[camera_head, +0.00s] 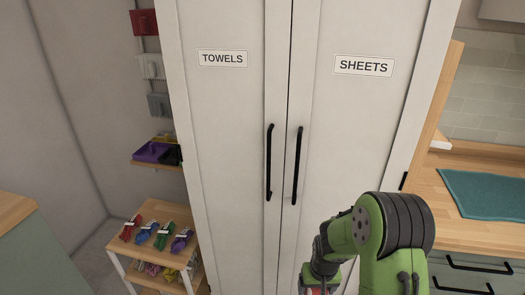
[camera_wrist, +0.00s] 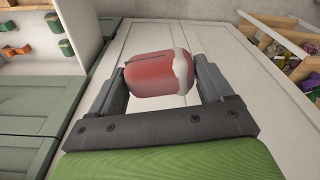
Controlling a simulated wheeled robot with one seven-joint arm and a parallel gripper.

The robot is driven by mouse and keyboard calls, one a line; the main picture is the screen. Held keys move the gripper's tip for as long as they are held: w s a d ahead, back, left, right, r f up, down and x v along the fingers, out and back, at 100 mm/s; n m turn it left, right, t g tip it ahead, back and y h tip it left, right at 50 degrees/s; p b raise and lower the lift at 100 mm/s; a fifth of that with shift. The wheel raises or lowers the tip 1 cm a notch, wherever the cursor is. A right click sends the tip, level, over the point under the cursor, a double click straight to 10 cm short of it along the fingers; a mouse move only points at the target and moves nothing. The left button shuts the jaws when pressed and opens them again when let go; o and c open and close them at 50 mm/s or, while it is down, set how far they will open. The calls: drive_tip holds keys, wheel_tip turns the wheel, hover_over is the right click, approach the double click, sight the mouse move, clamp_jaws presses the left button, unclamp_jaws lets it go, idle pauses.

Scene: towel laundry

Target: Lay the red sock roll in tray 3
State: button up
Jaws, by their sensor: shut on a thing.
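The red sock roll (camera_wrist: 155,75) is a short red cylinder with a whitish band near its right end. In the wrist view it sits between the two fingers of my gripper (camera_wrist: 163,80), which is shut on it, with cabinet doors behind it. In the head view my green arm is at the lower right in front of the cabinet, and the gripper end is mostly cut off by the bottom edge, with a bit of red just visible there. No tray marked 3 can be made out in either view.
A tall white cabinet (camera_head: 225,130) with doors labelled TOWELS and SHEETS fills the middle. A wooden shelf rack (camera_head: 125,250) with several coloured bundles stands at the lower left. A purple item (camera_head: 152,152) lies on a shelf above. A teal towel (camera_head: 485,194) lies on the right counter.

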sight(317, 290)
drive_tip(key=r+p, duration=0.1)
drive_tip(key=p, duration=0.1)
drive_tip(key=s+r+p, duration=0.1)
drive_tip(key=r+p, duration=0.1)
drive_tip(key=shift+f, duration=0.1)
idle(0.7)
